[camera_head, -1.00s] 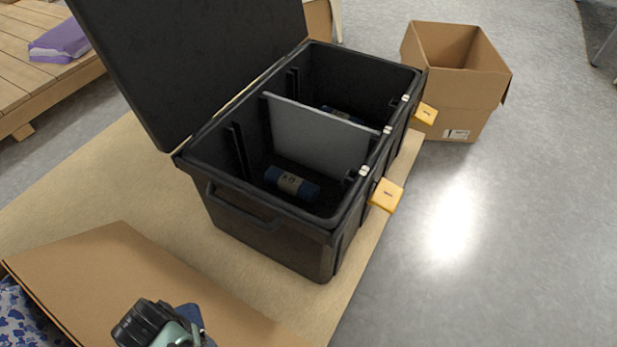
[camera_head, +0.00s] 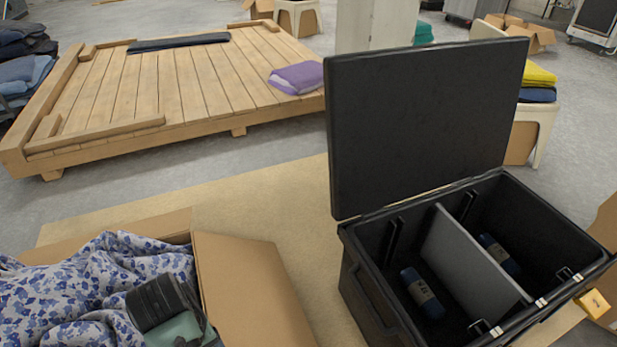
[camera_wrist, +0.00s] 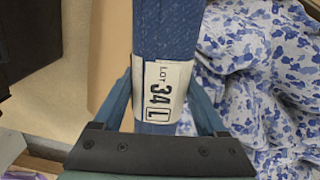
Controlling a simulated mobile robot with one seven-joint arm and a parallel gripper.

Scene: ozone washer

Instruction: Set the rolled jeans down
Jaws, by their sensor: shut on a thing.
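My gripper (camera_wrist: 163,98) is shut on a dark blue jeans roll (camera_wrist: 166,32) in the wrist view. The roll has a white label reading LOT 34 L between the fingers. In the head view my gripper and the held roll cannot be made out; my dark wrist (camera_head: 158,302) shows over the open cardboard box at the lower left. The black case (camera_head: 365,297) stands open on the right, its lid up. A grey divider (camera_head: 466,262) splits it. One blue roll with a label (camera_head: 422,293) lies in the left compartment; another blue roll (camera_head: 500,254) lies in the right one.
The cardboard box (camera_head: 255,300) holds blue-flowered white cloth (camera_head: 70,295). A wooden platform (camera_head: 170,85) stands behind, with purple folded cloth (camera_head: 297,78) and dark cloth on it. A raised lid (camera_head: 425,125) stands at the case's back. Brown floor sheet between is clear.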

